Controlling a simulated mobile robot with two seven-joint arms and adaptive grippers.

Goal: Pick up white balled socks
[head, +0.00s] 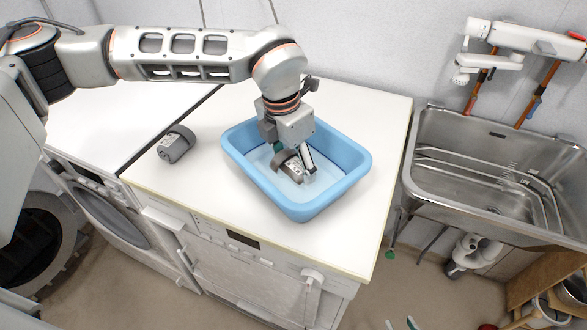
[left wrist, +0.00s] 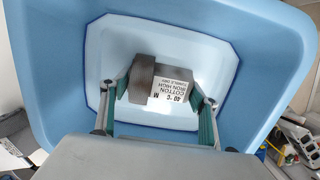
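I see no plainly white balled socks. A grey balled bundle (head: 283,158) with a white printed label lies inside the light blue basin (head: 355,166). My left gripper (head: 295,168) points down into the basin over this bundle. In the left wrist view, the bundle (left wrist: 142,75) sits between the two fingertips of the left gripper (left wrist: 163,98), which are spread to either side; firm contact does not show. A second grey bundle (head: 177,144) with a label lies on the counter left of the basin. My right gripper (head: 401,324) shows only separated fingertips at the bottom edge.
The basin stands on a white counter (head: 215,203), its walls around my left gripper. A metal sink (head: 490,165) with a tap (head: 490,62) is at the right. Front-loading machines (head: 108,218) stand at the left. The counter's front and right are clear.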

